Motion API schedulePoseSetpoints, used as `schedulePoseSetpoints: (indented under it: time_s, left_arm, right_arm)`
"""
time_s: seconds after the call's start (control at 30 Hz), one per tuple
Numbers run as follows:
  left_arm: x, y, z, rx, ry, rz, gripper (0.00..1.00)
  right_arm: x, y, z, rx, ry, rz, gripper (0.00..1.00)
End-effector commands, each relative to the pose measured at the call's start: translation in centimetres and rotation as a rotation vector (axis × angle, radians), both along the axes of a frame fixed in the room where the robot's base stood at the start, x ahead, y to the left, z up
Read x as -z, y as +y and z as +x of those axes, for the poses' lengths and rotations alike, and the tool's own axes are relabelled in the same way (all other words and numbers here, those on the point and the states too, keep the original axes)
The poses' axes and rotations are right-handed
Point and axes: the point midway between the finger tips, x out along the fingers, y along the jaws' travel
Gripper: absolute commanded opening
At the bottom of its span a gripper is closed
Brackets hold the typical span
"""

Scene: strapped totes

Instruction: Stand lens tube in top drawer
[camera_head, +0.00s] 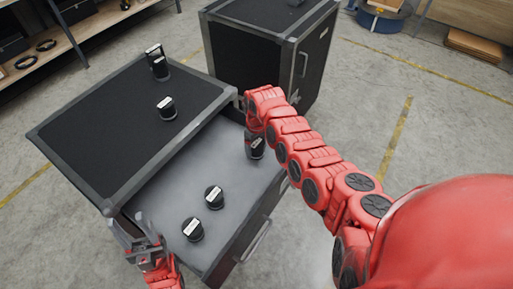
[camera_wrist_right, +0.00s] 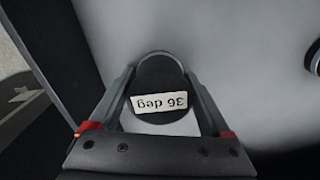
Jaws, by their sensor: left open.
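The open top drawer (camera_head: 165,190) has a grey floor and sticks out from the black cabinet. My right gripper (camera_wrist_right: 160,85) is shut on a black lens tube (camera_wrist_right: 158,72) with a white label reading "36 deg". In the head view this tube (camera_head: 256,148) is at the drawer's far right end, end face up, partly covered by my right arm. I cannot tell whether its base touches the drawer floor. Two other labelled tubes (camera_head: 214,197) (camera_head: 193,229) stand apart in the drawer. My left gripper (camera_head: 130,226) is open and empty by the drawer's near left corner.
A second black cabinet (camera_head: 245,55) stands behind. The drawer handle (camera_head: 256,240) is on its front. The drawer middle is clear. A shelf (camera_head: 80,35) is at the back left.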

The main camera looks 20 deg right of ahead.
Motion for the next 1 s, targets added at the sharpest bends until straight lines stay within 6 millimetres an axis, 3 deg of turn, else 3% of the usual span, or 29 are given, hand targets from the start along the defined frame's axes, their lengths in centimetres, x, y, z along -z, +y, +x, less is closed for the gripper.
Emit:
schedulePoseSetpoints:
  time_s: [0.1, 0.47, 0.67, 1.0]
  left_arm:
    - [0.0, 0.0, 0.0, 0.000, 0.000, 0.000, 0.50]
    - [-0.7, 0.0, 0.0, 0.000, 0.000, 0.000, 0.50]
    - [-3.3, 0.0, 0.0, 0.000, 0.000, 0.000, 0.50]
    - [-9.3, 0.0, 0.0, 0.000, 0.000, 0.000, 0.50]
  right_arm:
    - [0.0, 0.0, 0.0, 0.000, 0.000, 0.000, 1.00]
    - [-0.9, 0.0, 0.0, 0.000, -0.002, 0.001, 1.00]
    - [-3.8, 0.0, 0.1, 0.000, -0.004, 0.001, 1.00]
    - [-10.9, 0.0, 0.1, 0.000, -0.002, 0.001, 1.00]
